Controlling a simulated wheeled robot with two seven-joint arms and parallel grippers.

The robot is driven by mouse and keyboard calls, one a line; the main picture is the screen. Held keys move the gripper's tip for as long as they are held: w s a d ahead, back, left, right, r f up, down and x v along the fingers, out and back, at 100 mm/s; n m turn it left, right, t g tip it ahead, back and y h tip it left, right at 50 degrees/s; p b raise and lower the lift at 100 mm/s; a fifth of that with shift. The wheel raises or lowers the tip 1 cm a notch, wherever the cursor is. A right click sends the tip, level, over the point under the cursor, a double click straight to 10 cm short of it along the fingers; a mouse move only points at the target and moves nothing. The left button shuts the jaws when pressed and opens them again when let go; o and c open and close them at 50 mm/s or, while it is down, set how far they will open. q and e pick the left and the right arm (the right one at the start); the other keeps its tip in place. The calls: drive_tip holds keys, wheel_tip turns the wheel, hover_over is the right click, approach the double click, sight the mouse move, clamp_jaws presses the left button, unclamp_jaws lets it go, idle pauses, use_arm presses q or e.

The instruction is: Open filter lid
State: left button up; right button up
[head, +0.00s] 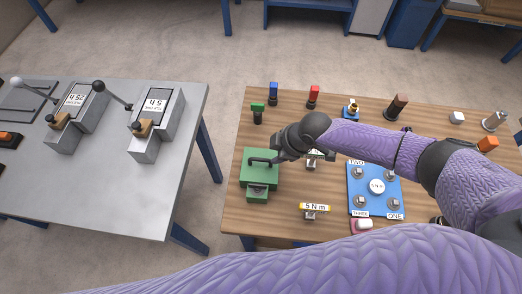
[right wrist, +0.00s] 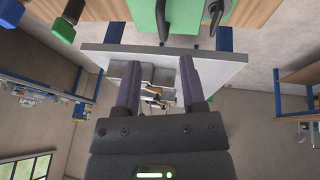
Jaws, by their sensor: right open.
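The green filter box (head: 258,180) sits at the left end of the wooden table, with its green lid lying flat on top. A black bar handle (head: 262,161) lies across the lid, and a grey latch-like part is at the box's front. My right gripper (head: 281,157) is beside the handle's right end; whether they touch is hidden from the head view. In the right wrist view my right gripper (right wrist: 158,78) is open with nothing between its fingers. There, the green box (right wrist: 172,14) and black handle (right wrist: 215,10) are at the top edge, beyond the fingertips. My left gripper is not visible.
The wooden table (head: 235,215) also bears a blue plate (head: 366,208) with several posts, a 5 N m tool (head: 315,208), and green, blue and red capped pieces behind the box. A grey table (head: 110,205) with two lever devices stands left, across a gap.

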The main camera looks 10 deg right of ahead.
sight(264, 159)
drive_tip(key=b+x, duration=0.3)
drive_tip(key=x, duration=0.4)
drive_tip(key=shift+a+f, duration=0.1)
drive_tip(key=shift+f, duration=0.2)
clamp_jaws()
idle(0.5)
idle(0.4)
